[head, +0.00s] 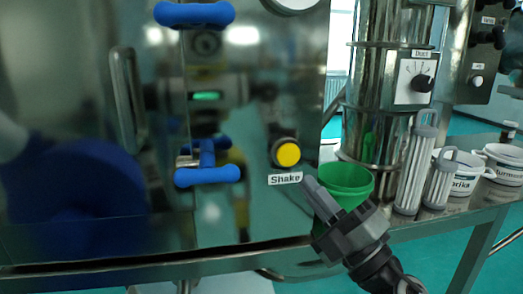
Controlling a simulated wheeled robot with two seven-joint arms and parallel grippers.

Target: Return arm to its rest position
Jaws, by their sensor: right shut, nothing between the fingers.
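My right gripper (318,194) comes in from the lower right. Its fingers are together with nothing between them. It is in front of the left side of a green cup (350,181) and overlaps it in the picture; I cannot tell whether they touch. The fingertips are just below and right of the "Shake" label (285,179) and the yellow button (288,154) on the steel panel. My left gripper is not in view.
A steel cabinet (90,100) with blue-handled latches (207,176) fills the left. A steel cylinder (375,125) with a dial stands behind the cup. Two ribbed clear containers (414,170) and white labelled pots (465,181) stand on the steel shelf at right.

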